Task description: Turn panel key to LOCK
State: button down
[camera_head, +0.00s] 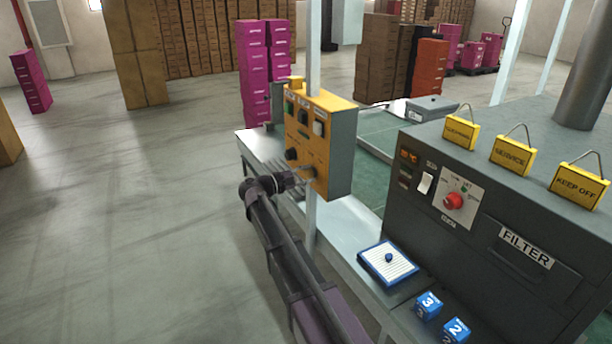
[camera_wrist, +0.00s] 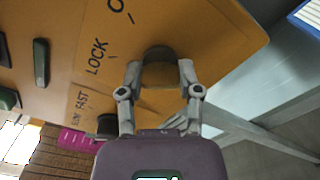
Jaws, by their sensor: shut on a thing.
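The yellow control panel (camera_head: 338,140) is mounted on a post at the left end of the line. Its face (camera_wrist: 60,30) fills much of the wrist view, with the words LOCK and SLOW FAST printed on it. My gripper (camera_head: 304,174) is at the lower part of the panel face. In the wrist view my gripper (camera_wrist: 160,72) is shut on the panel key (camera_wrist: 158,68), with one finger on each side of it. The key's exact angle is hard to tell, since the fingers and shadow cover part of it.
A dark knob (camera_head: 292,154) and several buttons sit on the panel beside my gripper. A dark filter machine (camera_head: 460,250) with yellow signs stands right. A blue-edged notepad (camera_head: 388,264) and blue cubes lie in front. Open floor is at the left.

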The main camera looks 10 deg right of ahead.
jog(key=shift+c, duration=1.4)
grip_release()
jog(key=shift+d, duration=0.15)
jog(key=shift+a, duration=0.2)
jog(key=v, duration=1.1)
jog(key=shift+a, duration=0.3)
jog(key=shift+s+d, duration=0.1)
jog(key=shift+s, duration=0.1)
